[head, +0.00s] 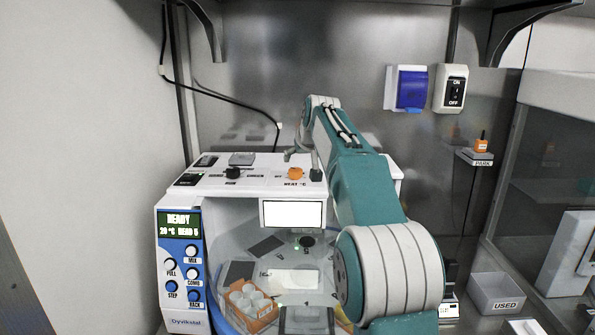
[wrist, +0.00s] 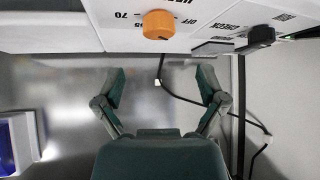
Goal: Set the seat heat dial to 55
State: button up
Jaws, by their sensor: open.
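The heat dial is an orange knob (head: 295,173) on the white top panel of the machine (head: 222,184), above a "HEAT °C" label. In the wrist view the same orange knob (wrist: 158,24) is near the top edge, with "70", a partly hidden number and "OFF" printed around it. I cannot tell which mark it points to. My gripper (wrist: 161,72) is open and empty, its two fingers spread wide and apart from the knob. In the head view my gripper (head: 302,162) is over the back of the panel, close to the knob.
A black knob (head: 232,173) and dark switches sit left on the panel. An orange rack (head: 250,306) is inside the machine. A blue-covered socket (head: 411,89) and an ON/OFF switch (head: 455,90) are on the back wall. A cable (wrist: 196,100) hangs behind the gripper.

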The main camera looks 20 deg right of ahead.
aim_at(295, 169)
jog(key=x, duration=0.8)
jog(key=shift+w+f, duration=0.15)
jog(key=shift+f, duration=0.05)
jog(key=c, duration=1.1)
